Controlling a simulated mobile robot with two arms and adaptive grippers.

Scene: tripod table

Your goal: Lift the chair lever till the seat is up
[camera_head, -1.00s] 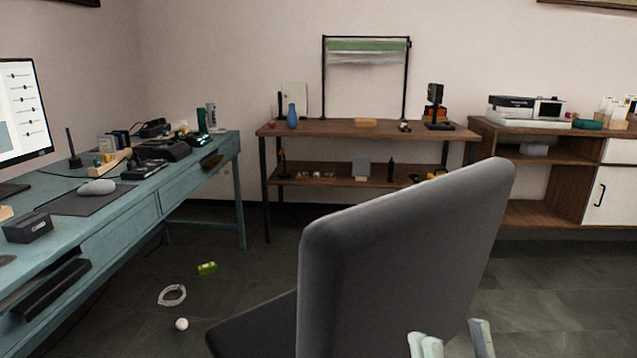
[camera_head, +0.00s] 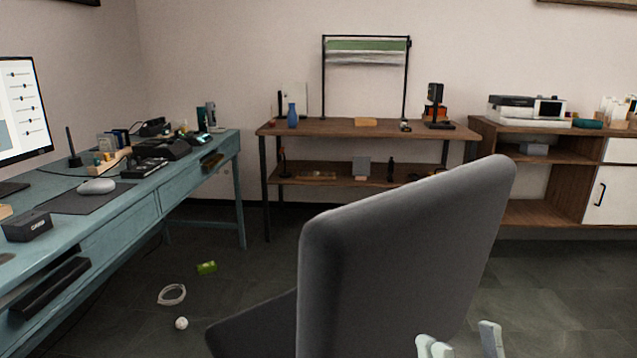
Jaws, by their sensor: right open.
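A grey office chair stands in front of me, and its tall backrest (camera_head: 400,255) fills the lower middle of the view. Part of the seat (camera_head: 255,325) shows low and to the left of the backrest. The chair lever is not in sight; the lower chair is hidden or out of frame. My right gripper (camera_head: 462,347) is at the bottom edge, by the lower right of the backrest, with its pale fingers apart. I cannot tell whether it touches the chair. My left gripper is out of view.
A teal desk (camera_head: 125,225) with a monitor (camera_head: 25,110) runs along the left. A wooden shelf table (camera_head: 345,128) and a cabinet (camera_head: 545,213) stand at the back wall. A green item (camera_head: 206,267), a ring (camera_head: 171,294) and a white ball (camera_head: 181,323) lie on the floor.

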